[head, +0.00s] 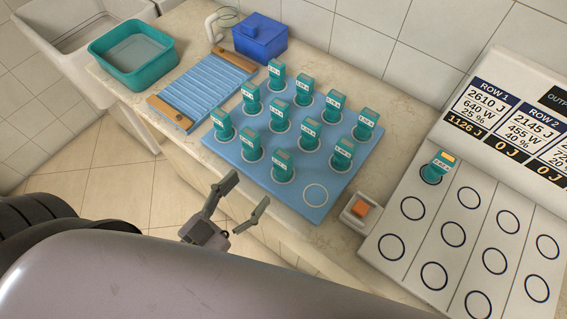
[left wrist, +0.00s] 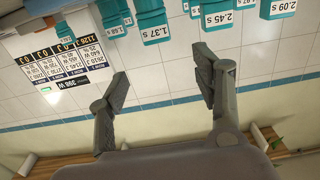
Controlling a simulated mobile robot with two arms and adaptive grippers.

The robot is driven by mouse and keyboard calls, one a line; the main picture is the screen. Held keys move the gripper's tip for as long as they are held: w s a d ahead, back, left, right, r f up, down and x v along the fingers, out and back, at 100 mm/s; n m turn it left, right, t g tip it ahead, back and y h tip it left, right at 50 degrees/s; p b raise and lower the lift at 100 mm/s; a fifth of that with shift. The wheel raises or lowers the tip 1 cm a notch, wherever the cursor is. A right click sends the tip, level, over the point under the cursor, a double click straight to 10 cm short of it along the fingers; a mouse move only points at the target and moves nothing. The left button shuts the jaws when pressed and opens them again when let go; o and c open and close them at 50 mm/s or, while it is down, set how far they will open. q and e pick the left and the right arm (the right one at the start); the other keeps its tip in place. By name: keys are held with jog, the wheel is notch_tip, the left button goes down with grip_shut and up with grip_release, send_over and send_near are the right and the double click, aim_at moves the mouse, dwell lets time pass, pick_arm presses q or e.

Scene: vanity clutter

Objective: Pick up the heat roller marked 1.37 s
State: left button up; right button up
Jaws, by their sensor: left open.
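Several teal heat rollers with small white labels stand upright on a light blue board (head: 315,211) in the head view; those labels are too small to read surely. In the left wrist view the rollers appear upside down along the top. Nearer ones read about 2.51 s (left wrist: 216,18) and 2.09 s (left wrist: 280,9). My left gripper (head: 244,194) is open and empty, in front of the board's near edge, apart from every roller. Its fingers also show in the left wrist view (left wrist: 162,72). My right gripper is out of view.
One roller (head: 436,169) stands on the ringed white panel (head: 400,240) at right, below a readout display (head: 510,120). An orange button (head: 360,209) sits between the boards. A blue ribbed rack (head: 205,88), teal tub (head: 133,50) and blue box (head: 260,38) are at back left.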

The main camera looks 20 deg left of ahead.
aim_at(281, 157)
pick_arm(q)
jog(key=p+x, duration=0.1)
jog(key=x, duration=0.6)
jog(key=shift+w+d, duration=0.1)
jog(key=p+x, duration=0.2)
jog(key=x, duration=0.2)
jog(key=shift+w+d+f, duration=0.25)
jog(key=shift+w, duration=0.3)
jog(key=shift+s, duration=0.15)
jog(key=shift+c, duration=0.6)
grip_shut()
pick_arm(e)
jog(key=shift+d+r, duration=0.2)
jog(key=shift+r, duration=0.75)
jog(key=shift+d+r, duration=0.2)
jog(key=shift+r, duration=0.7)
